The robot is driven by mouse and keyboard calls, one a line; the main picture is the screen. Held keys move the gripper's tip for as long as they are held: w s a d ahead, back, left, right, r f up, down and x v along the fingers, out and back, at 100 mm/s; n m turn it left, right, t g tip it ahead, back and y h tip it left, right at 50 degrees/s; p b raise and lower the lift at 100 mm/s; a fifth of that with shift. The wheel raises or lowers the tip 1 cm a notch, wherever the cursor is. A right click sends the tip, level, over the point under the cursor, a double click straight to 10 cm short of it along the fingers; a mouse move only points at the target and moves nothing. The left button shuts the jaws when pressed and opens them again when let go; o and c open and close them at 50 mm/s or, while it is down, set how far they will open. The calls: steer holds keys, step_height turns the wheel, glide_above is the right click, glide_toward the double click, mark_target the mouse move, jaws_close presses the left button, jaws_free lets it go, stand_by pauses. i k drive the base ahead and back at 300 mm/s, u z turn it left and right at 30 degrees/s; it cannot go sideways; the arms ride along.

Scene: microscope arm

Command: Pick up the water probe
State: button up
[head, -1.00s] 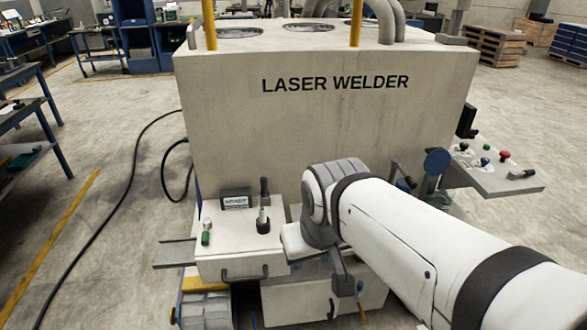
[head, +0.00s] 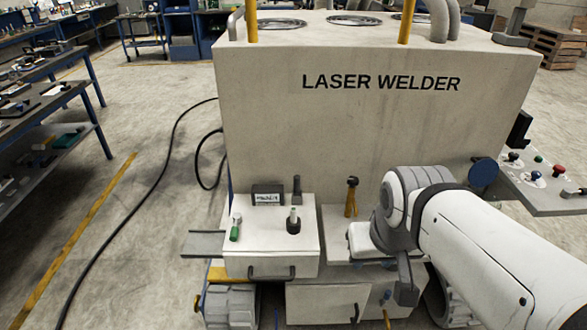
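No label shows which item is the water probe. On the light box at the front of the laser welder, a small green-and-white tube (head: 235,227) stands at the left, slightly tilted. A light rod stands upright in a round black holder (head: 293,224) to its right. A yellow-brown tool with a dark top (head: 351,197) stands upright further right. My gripper (head: 406,284) is partly visible as a dark part below the white wrist, right of these items and apart from them. Its fingertips are not clear, and I see nothing held.
The laser welder (head: 380,130) fills the middle. A small display box (head: 267,195) and a dark upright piece (head: 297,188) sit behind the tube and holder. A side panel with knobs (head: 545,190) juts out right. A black cable (head: 130,190) lies on the open floor left.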

mark_target(296, 179)
steer(key=i, duration=0.95)
steer(key=z, duration=0.05)
